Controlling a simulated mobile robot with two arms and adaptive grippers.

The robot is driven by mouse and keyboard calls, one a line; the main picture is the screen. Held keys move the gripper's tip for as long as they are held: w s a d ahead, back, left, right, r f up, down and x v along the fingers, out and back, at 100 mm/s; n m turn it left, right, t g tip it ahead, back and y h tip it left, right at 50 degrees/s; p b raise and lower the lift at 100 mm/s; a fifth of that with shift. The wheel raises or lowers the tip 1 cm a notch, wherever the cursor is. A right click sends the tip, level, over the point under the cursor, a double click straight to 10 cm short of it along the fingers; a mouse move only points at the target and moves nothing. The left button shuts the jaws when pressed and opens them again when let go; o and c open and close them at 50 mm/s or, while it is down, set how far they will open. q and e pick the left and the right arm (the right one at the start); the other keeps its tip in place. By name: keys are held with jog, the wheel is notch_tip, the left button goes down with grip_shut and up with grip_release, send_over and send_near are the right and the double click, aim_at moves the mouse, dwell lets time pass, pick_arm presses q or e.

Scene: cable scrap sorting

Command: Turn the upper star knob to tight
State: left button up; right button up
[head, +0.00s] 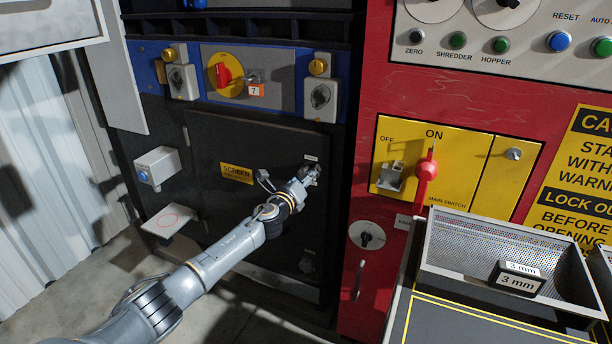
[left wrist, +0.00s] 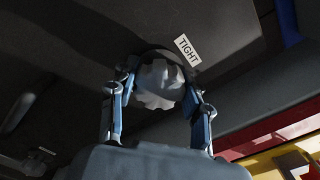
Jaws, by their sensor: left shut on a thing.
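The upper star knob (head: 311,172) is dark and sits on the right side of the black screen door (head: 215,140). My left gripper (head: 306,180) is at this knob and partly covers it in the head view. In the left wrist view the lobed grey knob (left wrist: 160,84) lies between the two fingers of my left gripper (left wrist: 158,95), which are shut on it. A white label reading TIGHT (left wrist: 187,49) is on the door beside the knob. A second, lower knob (head: 306,264) shows dimly near the door's bottom right. My right gripper is not in view.
A yellow main switch panel with a red handle (head: 427,170) is to the right. A perforated tray (head: 480,240) with a 3 mm block (head: 517,278) stands at the lower right. A small grey box with a blue button (head: 155,165) juts out left of the door.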

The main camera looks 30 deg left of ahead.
pick_arm(q)
jog(key=o, duration=1.1)
jog(key=shift+f, duration=0.1)
jog(key=shift+o, duration=0.2)
jog(key=s, duration=1.2)
jog(key=shift+d, duration=0.35)
